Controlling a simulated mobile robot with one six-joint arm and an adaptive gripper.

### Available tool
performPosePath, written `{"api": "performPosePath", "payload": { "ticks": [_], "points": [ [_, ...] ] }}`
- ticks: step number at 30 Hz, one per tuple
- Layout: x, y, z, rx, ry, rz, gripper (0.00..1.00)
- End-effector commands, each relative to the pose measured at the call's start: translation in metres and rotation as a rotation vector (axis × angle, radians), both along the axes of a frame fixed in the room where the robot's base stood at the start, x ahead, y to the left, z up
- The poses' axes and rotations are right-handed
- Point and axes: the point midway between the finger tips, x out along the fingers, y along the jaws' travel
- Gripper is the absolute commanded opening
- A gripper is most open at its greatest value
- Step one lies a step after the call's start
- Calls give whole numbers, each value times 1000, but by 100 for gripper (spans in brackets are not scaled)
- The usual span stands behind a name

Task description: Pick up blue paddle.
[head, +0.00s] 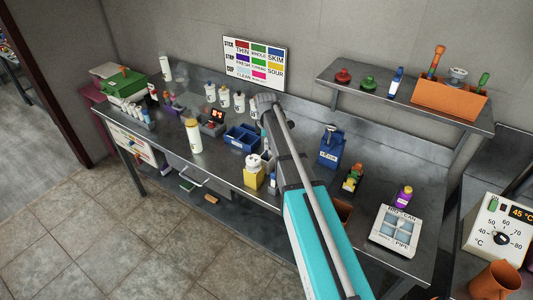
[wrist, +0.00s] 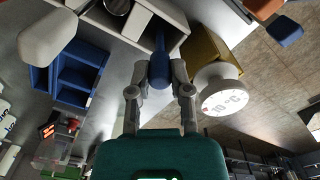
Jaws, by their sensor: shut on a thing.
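The blue paddle (wrist: 159,68) shows in the wrist view as a blue shaft with a rounded, thicker near end. My gripper (wrist: 159,82) has one finger on each side of that thicker end and is shut on it. The far part of the paddle runs up toward the top of the view, against a pale box, and I cannot tell whether it still touches something. In the head view my own arm covers the gripper, and I cannot make out the paddle there.
A yellow container with a white round top (wrist: 218,88) stands close right of my gripper; it also shows in the head view (head: 254,176). A blue divided tray (wrist: 40,78) lies left. A blue carton (head: 331,150) and white tray (head: 395,232) stand on the bench right of my arm.

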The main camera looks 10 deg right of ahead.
Motion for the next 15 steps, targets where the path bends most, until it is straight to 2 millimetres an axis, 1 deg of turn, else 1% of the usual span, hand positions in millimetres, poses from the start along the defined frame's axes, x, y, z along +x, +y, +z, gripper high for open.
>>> {"api": "performPosePath", "payload": {
  "ticks": [8,15],
  "points": [
    [0,0,1,0,0,0,0],
    [0,0,9,0,0,0,0]
  ]
}}
